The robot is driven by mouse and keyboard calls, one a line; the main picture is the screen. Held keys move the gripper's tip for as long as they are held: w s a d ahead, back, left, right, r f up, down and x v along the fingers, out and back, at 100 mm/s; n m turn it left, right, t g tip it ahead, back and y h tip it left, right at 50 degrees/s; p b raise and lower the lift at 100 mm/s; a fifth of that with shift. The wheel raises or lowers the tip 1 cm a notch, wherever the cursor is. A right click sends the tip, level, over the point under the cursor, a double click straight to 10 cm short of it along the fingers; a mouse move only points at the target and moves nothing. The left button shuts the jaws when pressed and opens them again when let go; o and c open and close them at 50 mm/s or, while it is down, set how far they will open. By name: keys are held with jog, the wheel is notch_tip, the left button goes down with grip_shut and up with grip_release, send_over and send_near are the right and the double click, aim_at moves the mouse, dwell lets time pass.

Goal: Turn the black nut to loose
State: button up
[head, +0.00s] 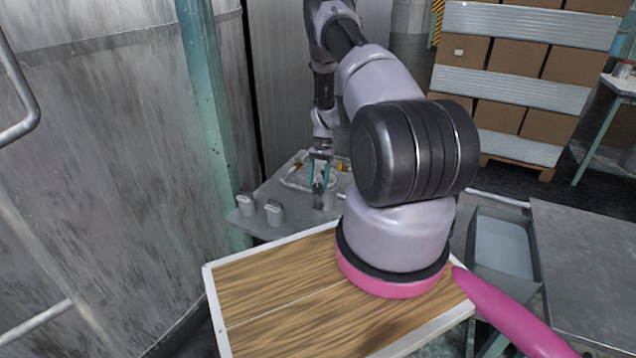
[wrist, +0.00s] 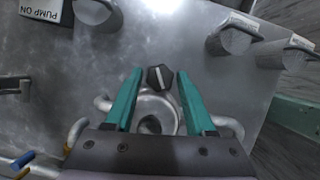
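The black nut (wrist: 160,77) shows in the wrist view as a dark faceted knob with a pale line across its face. It sits at the end of a round metal fitting (wrist: 152,108) joined to bent glass-like tubing (wrist: 230,124). My gripper (wrist: 159,73) has its two teal fingers spread, one on each side of the nut, with a gap on both sides. In the head view my gripper (head: 318,178) hangs over the grey metal panel (head: 262,195) beyond the wooden-topped table. The nut is too small to make out there.
Metal knobs (wrist: 234,38) stand on the panel at the upper right, and a "PUMP ON" label (wrist: 40,10) is at the upper left. Blue and yellow pieces (wrist: 20,160) lie at the lower left. A large tank (head: 110,150) stands left of the panel.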

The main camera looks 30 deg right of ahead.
jog(key=v, duration=1)
jog(key=shift+r, duration=0.4)
jog(key=shift+w+r, duration=0.1)
jog(key=shift+r, duration=0.05)
jog(key=s+a+r+n+t, duration=0.1)
jog(key=s+a+r+t, duration=0.15)
jog(key=r, duration=0.85)
jog(key=s+a+r+t+h, duration=0.15)
jog(key=a+r, duration=0.25)
jog(key=r, duration=0.7)
jog(key=s+a+r+n+t+y, duration=0.15)
jog(key=a+r, duration=0.25)
jog(key=r, duration=0.7)
jog(key=s+a+r+t, duration=0.1)
jog(key=s+a+r, duration=0.2)
jog(key=s, duration=0.5)
jog(key=s+a+r+n+t, duration=0.1)
jog(key=s+a+r+t, duration=0.1)
jog(key=s+r, duration=0.3)
jog(key=s+a+r+n+t+h, duration=0.1)
jog(key=s+a+r, duration=0.3)
jog(key=s, duration=0.8)
jog(key=shift+s+t, duration=0.4)
jog(key=shift+t, duration=0.15)
